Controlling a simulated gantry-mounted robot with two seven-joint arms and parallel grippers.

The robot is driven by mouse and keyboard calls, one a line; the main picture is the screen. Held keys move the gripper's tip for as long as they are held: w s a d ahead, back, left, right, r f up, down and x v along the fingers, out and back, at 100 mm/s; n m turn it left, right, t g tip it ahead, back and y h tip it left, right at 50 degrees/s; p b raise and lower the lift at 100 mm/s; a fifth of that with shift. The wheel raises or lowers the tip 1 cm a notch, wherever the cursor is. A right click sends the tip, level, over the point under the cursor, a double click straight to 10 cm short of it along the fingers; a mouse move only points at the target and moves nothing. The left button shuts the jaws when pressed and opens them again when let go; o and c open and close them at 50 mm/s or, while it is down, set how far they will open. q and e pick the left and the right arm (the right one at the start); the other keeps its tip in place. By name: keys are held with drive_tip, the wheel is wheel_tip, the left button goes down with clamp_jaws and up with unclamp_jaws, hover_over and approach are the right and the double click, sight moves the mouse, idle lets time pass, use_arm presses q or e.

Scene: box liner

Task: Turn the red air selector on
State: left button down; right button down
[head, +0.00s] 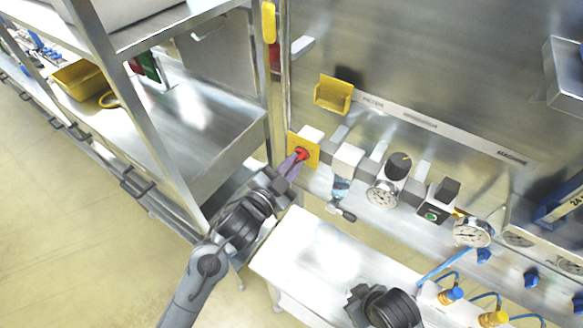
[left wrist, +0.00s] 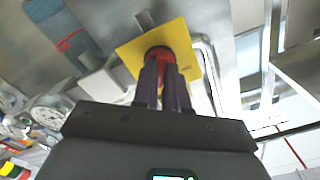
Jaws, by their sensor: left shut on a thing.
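The red air selector (head: 301,154) is a red knob on a yellow square plate (head: 309,142), mounted on the metal panel's pipe row. My left gripper (head: 289,166) reaches it from the lower left, with its fingers shut on the red knob. In the left wrist view, the fingers (left wrist: 163,84) cover the lower part of the red selector (left wrist: 160,55), in front of the yellow plate (left wrist: 185,40). The exact turn of the knob is hard to read behind the fingers. My dark right wrist (head: 385,306) is at the bottom of the head view; its fingertips cannot be made out.
Right of the selector are a white block (head: 347,160), a round gauge (head: 383,194), a box with a green button (head: 433,215) and another gauge (head: 472,232). A yellow holder (head: 333,95) is above. A white table (head: 305,250) stands below, and a metal shelf rack (head: 185,110) at left.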

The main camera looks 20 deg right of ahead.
use_arm(q)
drive_tip(key=shift+m+b, duration=0.4)
drive_tip(key=shift+m, duration=0.5)
drive_tip(key=c, duration=1.2)
unclamp_jaws()
drive_tip(key=shift+o, duration=0.2)
drive_tip(key=shift+a, duration=0.1)
drive_tip(key=b+v, duration=0.2)
drive_tip(key=v, duration=0.8)
drive_tip(key=shift+s+a, duration=0.2)
drive_tip(key=shift+a, duration=0.1)
